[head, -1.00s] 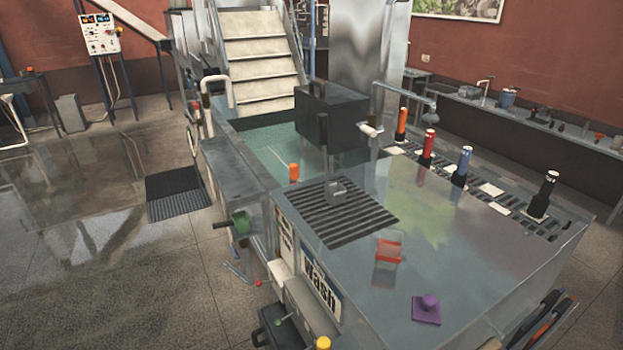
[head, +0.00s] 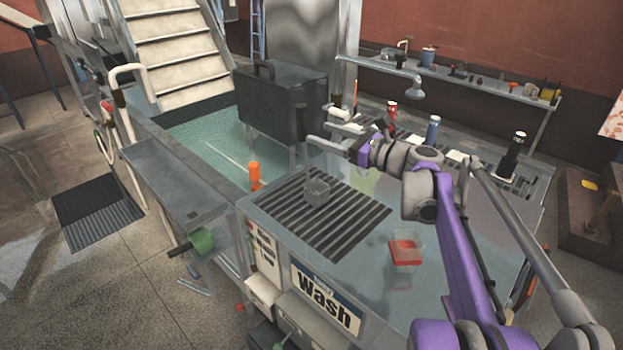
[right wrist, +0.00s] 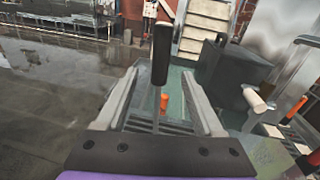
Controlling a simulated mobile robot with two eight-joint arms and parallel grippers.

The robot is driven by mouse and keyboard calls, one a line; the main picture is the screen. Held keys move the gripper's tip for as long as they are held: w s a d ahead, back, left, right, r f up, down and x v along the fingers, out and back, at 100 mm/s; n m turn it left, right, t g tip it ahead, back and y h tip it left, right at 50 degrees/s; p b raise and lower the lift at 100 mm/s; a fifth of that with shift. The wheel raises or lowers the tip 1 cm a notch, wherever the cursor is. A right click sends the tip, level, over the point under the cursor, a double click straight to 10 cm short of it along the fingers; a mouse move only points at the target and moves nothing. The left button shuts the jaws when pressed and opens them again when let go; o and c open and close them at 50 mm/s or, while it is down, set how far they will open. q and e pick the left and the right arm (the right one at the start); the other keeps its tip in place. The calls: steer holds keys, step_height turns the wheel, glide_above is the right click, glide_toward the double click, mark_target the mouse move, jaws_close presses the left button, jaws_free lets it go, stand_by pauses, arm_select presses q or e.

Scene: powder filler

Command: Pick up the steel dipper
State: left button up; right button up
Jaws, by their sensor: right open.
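The steel dipper (head: 316,188) stands upright on the dark drain grate, its small square cup at the bottom and its black handle at the top. My right gripper (head: 321,127) is open and empty, just right of the handle in the head view. In the right wrist view the dipper's black handle (right wrist: 161,55) and thin rod show in the gap between the open fingers (right wrist: 159,73). I cannot tell whether the handle is between the fingertips or beyond them. My left gripper is not in view.
The dark drain grate (head: 350,236) lies on the steel counter. A black box (head: 268,105) stands close behind the dipper. A clear container with red contents (head: 406,250) stands nearer, and several bottles line the back.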

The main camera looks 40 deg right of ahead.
mark_target(307, 127)
steer(key=x, duration=0.4)
steer(key=shift+w+r, duration=0.1)
steer(key=shift+w, duration=0.05)
steer(key=p+x, duration=0.1)
steer(key=x, duration=0.4)
steer(key=shift+w+a, duration=0.1)
steer(key=shift+w, duration=0.3)
steer(key=shift+s, duration=0.15)
steer(key=shift+c, duration=1.6)
jaws_close()
